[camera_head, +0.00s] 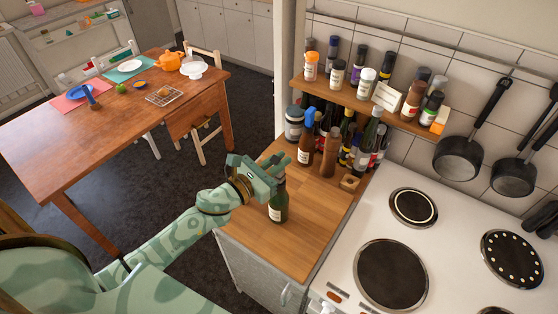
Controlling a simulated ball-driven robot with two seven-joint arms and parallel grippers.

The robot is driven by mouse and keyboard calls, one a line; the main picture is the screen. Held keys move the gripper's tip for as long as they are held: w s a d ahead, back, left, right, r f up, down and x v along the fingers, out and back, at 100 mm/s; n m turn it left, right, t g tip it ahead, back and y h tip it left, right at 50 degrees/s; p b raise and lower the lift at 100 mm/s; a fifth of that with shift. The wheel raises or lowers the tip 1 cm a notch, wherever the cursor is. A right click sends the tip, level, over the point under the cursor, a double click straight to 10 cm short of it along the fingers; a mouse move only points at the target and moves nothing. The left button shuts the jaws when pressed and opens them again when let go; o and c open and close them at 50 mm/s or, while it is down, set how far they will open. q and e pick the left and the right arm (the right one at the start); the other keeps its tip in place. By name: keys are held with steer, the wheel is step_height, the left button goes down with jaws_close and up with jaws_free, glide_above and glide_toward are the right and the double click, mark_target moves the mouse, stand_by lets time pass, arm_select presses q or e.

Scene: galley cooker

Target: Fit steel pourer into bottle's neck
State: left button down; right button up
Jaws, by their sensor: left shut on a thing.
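A dark green bottle (278,208) with a pale label stands upright on the wooden worktop, left of the cooker. My left gripper (276,168) is at the top of this bottle, its fingers shut. What it holds appears to be the steel pourer, but the fingers and the small size hide it. I cannot tell whether the pourer is in the neck or only above it. My right gripper is not in view.
A small wooden block (349,183), a brown mill (330,153) and several bottles stand behind the green bottle. A spice shelf (350,97) hangs above them. The white cooker (399,204) is on the right. The worktop's front (285,255) is clear.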

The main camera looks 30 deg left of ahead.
arm_select(q)
steer(key=shift+f, duration=0.3)
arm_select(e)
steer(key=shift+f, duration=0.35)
arm_select(q)
steer(key=c, duration=0.8)
jaws_free()
steer(key=shift+s, duration=0.1)
steer(key=b+v, duration=0.3)
steer(key=v, duration=0.6)
steer(key=shift+s+a, duration=0.2)
steer(key=shift+s, duration=0.1)
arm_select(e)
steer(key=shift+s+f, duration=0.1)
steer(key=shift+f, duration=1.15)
